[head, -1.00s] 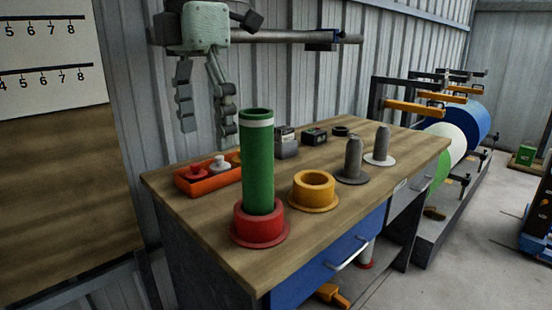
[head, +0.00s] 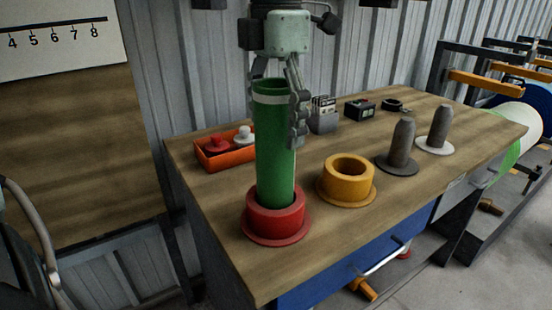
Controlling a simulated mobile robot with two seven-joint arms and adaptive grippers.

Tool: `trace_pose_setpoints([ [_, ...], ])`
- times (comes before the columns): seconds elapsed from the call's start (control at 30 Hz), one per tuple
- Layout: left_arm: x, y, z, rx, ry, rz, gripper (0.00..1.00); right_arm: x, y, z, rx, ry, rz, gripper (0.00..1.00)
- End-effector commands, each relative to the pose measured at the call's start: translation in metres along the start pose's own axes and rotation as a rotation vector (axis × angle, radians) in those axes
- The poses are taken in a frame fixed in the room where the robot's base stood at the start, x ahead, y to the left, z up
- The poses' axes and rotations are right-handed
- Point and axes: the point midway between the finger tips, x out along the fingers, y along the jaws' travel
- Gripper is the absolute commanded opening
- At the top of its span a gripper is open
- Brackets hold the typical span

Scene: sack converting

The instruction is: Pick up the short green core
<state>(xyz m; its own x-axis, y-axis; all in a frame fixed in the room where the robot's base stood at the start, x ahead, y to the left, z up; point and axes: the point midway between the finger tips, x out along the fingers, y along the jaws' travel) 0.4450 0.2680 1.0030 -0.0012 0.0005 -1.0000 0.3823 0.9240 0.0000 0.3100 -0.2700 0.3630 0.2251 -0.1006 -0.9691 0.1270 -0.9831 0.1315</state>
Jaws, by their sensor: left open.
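The green core (head: 273,150) is a tube with a pale band near its top. It stands upright in the red flanged holder (head: 276,228) at the near left of the bench. My left gripper (head: 277,110) points down over the top of the core and is open. One finger shows at the right side of the core's upper part. The other finger is mostly hidden behind the core, so I cannot tell whether either finger touches it. My right gripper is not in view.
The wooden bench (head: 340,230) also holds an orange tray (head: 228,158) with knobbed pieces, a yellow flanged ring (head: 348,182), two grey posts on round bases (head: 402,148), and small dark boxes (head: 360,110) at the back. The bench front is clear.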

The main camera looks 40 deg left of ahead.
Motion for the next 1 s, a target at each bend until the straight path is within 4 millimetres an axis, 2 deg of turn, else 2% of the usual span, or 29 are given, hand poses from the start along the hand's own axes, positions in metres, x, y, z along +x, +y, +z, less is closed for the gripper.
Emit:
trace_pose_setpoints([
  [0.1,0.011,0.0002,-0.0005,0.0,0.0,-0.001,0.78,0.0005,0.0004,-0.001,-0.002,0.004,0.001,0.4],
  [0.37,0.0128,0.0004,-0.0002,-0.001,-0.002,0.0,0.77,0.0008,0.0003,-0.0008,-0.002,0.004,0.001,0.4],
  [0.9,0.0123,0.0005,-0.0002,-0.001,-0.002,0.001,0.1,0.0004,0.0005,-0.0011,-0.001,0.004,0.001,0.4],
  [1.0,0.0123,0.0006,-0.0002,-0.001,-0.002,0.001,0.0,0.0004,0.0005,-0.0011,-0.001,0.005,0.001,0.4],
])
